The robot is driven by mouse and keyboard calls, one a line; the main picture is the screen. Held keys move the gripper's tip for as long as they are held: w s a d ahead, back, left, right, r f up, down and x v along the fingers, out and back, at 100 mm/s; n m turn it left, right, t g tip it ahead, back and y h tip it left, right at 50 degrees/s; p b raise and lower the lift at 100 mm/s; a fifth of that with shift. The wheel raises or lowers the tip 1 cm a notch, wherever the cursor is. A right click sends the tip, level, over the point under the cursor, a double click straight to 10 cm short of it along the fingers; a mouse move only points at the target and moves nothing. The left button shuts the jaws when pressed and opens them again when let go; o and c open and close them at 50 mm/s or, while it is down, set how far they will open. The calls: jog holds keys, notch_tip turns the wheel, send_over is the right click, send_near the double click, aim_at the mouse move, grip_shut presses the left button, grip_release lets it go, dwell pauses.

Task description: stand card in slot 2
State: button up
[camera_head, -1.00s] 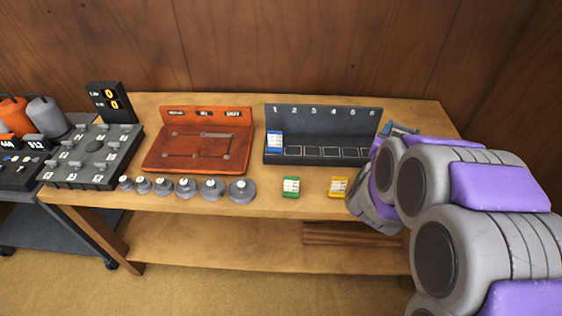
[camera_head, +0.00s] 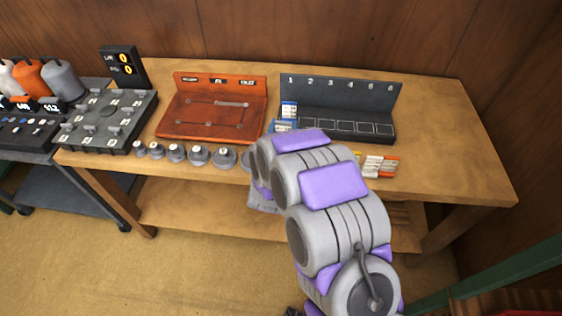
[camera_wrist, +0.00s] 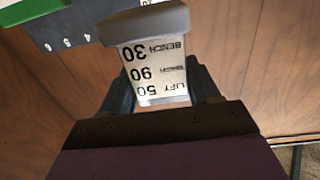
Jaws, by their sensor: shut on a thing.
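In the wrist view my gripper (camera_wrist: 162,92) is shut on a pale card (camera_wrist: 155,68) with a grey end bar. Its printed lines, BENCH 30, BENCH 90 and LIFT 50, appear upside down. In the head view the dark slot rack (camera_head: 345,94) stands at the back of the table, numbered 1 to 6. A blue-and-white card (camera_head: 289,109) stands in slot 1. The squares to its right look empty; slot 2's base is partly hidden. A bluish piece (camera_head: 283,126) shows just in front of slot 1, beside my arm; I cannot tell whether it is the held card.
Orange-and-white cards (camera_head: 380,165) lie right of my arm, with a sliver of a yellow one (camera_head: 357,155). An orange board (camera_head: 213,112) is left of the rack, with several grey weights (camera_head: 198,155) before it. The table's right side (camera_head: 450,150) is clear.

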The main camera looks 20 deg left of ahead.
jog(key=shift+s+a+f, duration=0.15)
jog(key=shift+a, duration=0.1)
jog(key=shift+f, duration=0.1)
notch_tip(320, 180, down, 9)
jog(key=shift+f+b, duration=0.2)
jog(key=shift+b, duration=0.85)
jog(key=shift+f, duration=0.1)
jog(key=shift+f, duration=0.15)
jog(key=o, duration=1.1)
jog(key=shift+c, duration=0.2)
